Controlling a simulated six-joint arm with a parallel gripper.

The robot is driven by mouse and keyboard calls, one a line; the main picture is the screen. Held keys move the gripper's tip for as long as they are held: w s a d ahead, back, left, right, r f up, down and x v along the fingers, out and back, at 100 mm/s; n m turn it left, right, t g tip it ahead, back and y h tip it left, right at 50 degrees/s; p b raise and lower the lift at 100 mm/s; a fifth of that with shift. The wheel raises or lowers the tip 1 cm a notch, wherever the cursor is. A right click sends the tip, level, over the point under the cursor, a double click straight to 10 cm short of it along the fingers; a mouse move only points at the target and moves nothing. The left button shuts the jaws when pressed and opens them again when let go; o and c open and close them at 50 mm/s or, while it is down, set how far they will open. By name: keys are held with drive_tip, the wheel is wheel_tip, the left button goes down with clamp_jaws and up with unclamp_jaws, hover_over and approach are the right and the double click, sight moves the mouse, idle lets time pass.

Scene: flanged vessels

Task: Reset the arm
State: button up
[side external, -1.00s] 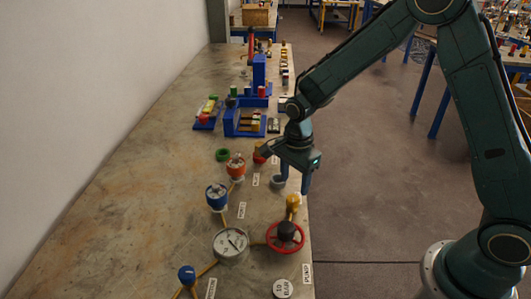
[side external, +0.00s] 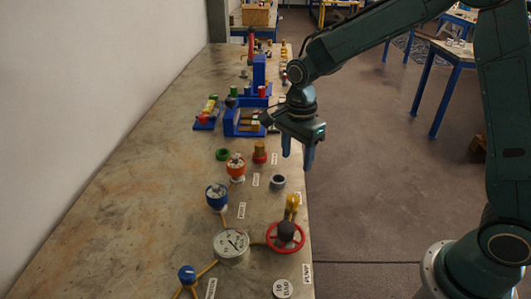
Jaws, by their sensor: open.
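My gripper (side external: 298,156) hangs above the right edge of the long workbench (side external: 130,190), fingers pointing down. Its two blue fingers are apart with nothing between them. Below and to the left of it, a grey ring-shaped piece (side external: 278,182) stands on the bench, apart from the fingers. A red piece with a brown top (side external: 260,152) stands left of the fingers.
An orange vessel (side external: 236,170), a blue vessel (side external: 217,197), a green ring (side external: 222,154), a gauge (side external: 231,245) and a red handwheel (side external: 285,236) stand on the near bench. Blue racks (side external: 240,118) stand farther back. The floor (side external: 375,200) right of the bench is open.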

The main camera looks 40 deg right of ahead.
drive_tip(key=shift+r, duration=0.1)
drive_tip(key=s+d+r+n+t, duration=0.3)
drive_tip(key=s+r+n, duration=0.6)
drive_tip(key=s+r, duration=0.25)
drive_tip(key=s+d+r+n+t, duration=0.1)
drive_tip(key=s+r+n+t, duration=0.1)
drive_tip(key=s+n, duration=0.7)
drive_tip(key=shift+s+r+t, duration=0.3)
drive_tip(key=shift+s+r, duration=0.05)
drive_tip(key=shift+s, duration=1.35)
drive_tip(key=shift+d, duration=0.1)
